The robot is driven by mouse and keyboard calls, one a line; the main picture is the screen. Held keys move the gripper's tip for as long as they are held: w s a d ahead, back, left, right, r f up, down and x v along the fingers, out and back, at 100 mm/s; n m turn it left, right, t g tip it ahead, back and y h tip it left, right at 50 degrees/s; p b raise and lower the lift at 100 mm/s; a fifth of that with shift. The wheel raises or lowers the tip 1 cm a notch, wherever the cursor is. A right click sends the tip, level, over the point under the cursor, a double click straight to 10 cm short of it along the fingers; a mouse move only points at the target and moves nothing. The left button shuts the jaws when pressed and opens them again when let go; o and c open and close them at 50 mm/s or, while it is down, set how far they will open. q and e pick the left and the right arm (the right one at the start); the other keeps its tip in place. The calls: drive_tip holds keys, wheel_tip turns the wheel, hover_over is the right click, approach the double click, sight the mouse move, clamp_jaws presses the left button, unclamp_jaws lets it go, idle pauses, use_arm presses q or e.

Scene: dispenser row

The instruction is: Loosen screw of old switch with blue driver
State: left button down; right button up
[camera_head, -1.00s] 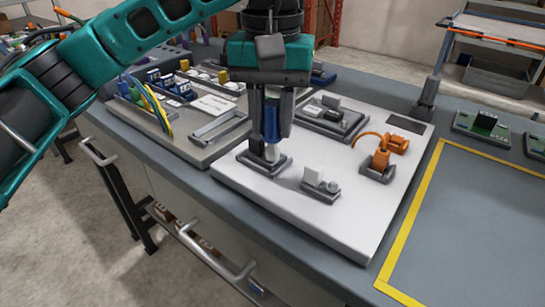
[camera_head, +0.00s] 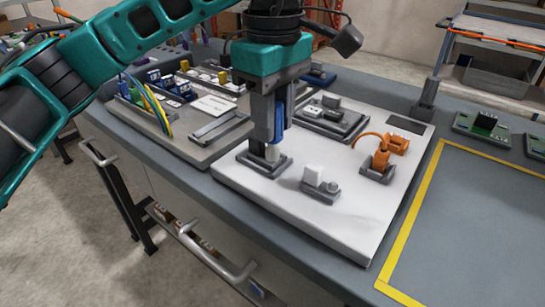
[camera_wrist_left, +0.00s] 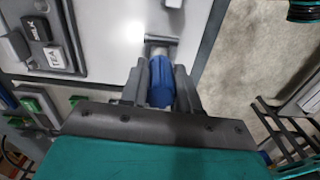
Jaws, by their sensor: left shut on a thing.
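My left gripper (camera_head: 268,135) is shut on the blue driver (camera_head: 279,122), which it holds upright above the white board. The driver's blue handle (camera_wrist_left: 161,84) also shows between the fingers in the left wrist view. Its lower end is at a small grey base (camera_head: 252,164) at the board's left; I cannot tell whether it touches. A grey base with a white block (camera_head: 314,174) and a round knob sits just right of it. I cannot tell which part is the old switch, and no screw is clearly visible. My right gripper is not in view.
An orange part with a cable (camera_head: 378,162) stands at the board's right. A dark grey tray (camera_head: 345,131) with small parts lies behind. A parts panel (camera_head: 190,146) with wires adjoins on the left. The yellow-outlined area (camera_head: 470,230) at the right is clear.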

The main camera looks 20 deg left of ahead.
use_arm(q)
drive_tip(key=n, duration=0.7)
drive_tip(key=shift+n, duration=0.3)
drive_tip(key=shift+r, duration=0.15)
drive_tip(key=shift+r+p, duration=0.75)
drive_tip(key=shift+r, duration=0.05)
